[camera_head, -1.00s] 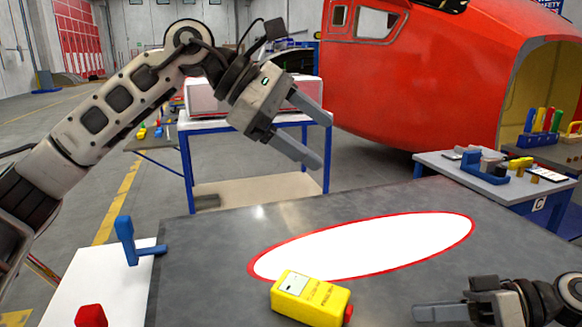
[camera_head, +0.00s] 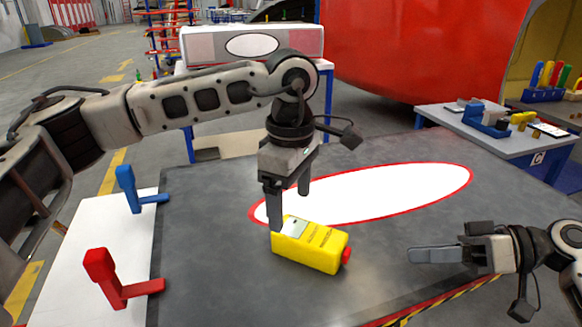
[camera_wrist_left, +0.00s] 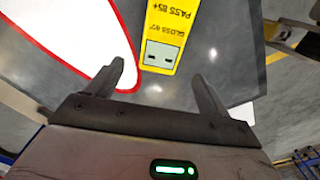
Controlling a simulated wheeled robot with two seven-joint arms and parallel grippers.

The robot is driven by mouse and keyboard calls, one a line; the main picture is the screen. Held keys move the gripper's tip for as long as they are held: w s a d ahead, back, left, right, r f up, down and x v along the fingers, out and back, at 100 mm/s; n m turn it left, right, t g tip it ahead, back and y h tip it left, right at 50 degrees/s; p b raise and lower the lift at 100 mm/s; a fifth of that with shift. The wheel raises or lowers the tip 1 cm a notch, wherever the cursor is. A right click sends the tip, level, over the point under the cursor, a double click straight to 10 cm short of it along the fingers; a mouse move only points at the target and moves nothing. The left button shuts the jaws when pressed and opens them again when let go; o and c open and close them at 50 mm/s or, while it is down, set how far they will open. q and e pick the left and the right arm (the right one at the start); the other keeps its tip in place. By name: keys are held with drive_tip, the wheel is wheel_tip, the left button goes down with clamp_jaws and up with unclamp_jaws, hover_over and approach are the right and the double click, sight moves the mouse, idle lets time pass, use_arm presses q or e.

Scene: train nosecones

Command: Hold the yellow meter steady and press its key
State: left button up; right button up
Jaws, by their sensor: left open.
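The yellow meter (camera_head: 318,250) lies on the dark grey table, with a pale display at its left end and a red key (camera_head: 347,256) at its right end. My left gripper (camera_head: 289,208) points down over the meter's display end, open, with nothing held. In the left wrist view the meter (camera_wrist_left: 170,35) shows its display and printed text upside down, ahead of the gap between the open fingers (camera_wrist_left: 157,70); its red key is out of that view. My right gripper (camera_head: 412,255) is low at the right, apart from the meter; its finger gap cannot be made out.
A white oval with a red rim (camera_head: 400,190) lies behind the meter on the table (camera_head: 210,270). A blue bracket (camera_head: 128,190) and a red bracket (camera_head: 110,283) stand on the white area at left. A side table (camera_head: 500,135) with tools is at back right.

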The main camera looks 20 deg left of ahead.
sight(291, 227)
use_arm(q)
wheel_tip(291, 227, down, 8)
drive_tip(key=shift+r, duration=0.2)
drive_tip(key=c, duration=1.3)
use_arm(e)
drive_tip(key=shift+f, duration=0.1)
clamp_jaws()
use_arm(q)
drive_tip(key=shift+f, duration=0.1)
idle(0.9)
